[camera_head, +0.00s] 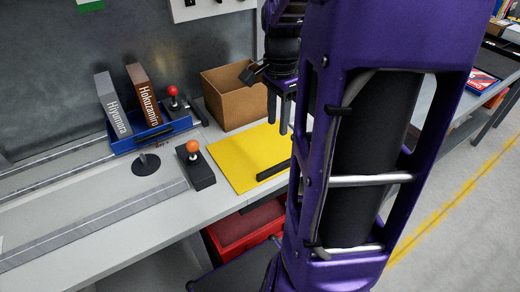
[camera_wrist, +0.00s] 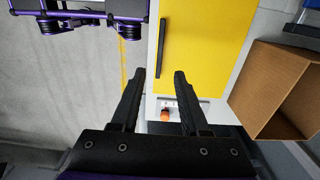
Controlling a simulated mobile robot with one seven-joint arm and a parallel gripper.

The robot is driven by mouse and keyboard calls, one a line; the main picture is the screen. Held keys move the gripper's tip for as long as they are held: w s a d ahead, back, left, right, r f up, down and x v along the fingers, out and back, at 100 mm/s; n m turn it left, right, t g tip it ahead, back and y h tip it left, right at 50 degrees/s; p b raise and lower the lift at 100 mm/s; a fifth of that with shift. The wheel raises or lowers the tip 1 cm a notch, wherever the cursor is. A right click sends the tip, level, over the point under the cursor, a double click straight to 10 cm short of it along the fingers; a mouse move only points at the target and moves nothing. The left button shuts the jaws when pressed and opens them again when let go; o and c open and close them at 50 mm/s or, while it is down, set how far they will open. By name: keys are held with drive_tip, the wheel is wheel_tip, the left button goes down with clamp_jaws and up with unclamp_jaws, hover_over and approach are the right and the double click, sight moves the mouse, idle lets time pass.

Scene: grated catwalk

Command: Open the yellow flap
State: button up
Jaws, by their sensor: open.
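The yellow flap (camera_head: 238,160) lies flat on the grey workbench, with a black bar handle (camera_head: 273,171) along its edge nearest my arm. In the wrist view the yellow flap (camera_wrist: 205,50) fills the upper middle, and the handle (camera_wrist: 161,50) runs along its left edge. My gripper (camera_head: 278,128) is above the flap's far part, pointing down, open and empty. In the wrist view my gripper (camera_wrist: 160,73) has its fingers apart on either side of the handle's line, not touching it. My arm hides part of the flap's right side.
An open cardboard box (camera_head: 235,104) stands just behind the flap. An orange-knobbed joystick (camera_head: 197,168) is left of it. A blue tray (camera_head: 150,136) with two books and a red-knobbed joystick (camera_head: 174,98) stand farther back. A red crate (camera_head: 245,228) is below the bench.

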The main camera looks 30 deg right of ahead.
sight(275, 167)
wheel_tip(275, 167, down, 16)
drive_tip(key=b, duration=0.3)
drive_tip(key=shift+b, duration=0.3)
clamp_jaws()
idle(1.1)
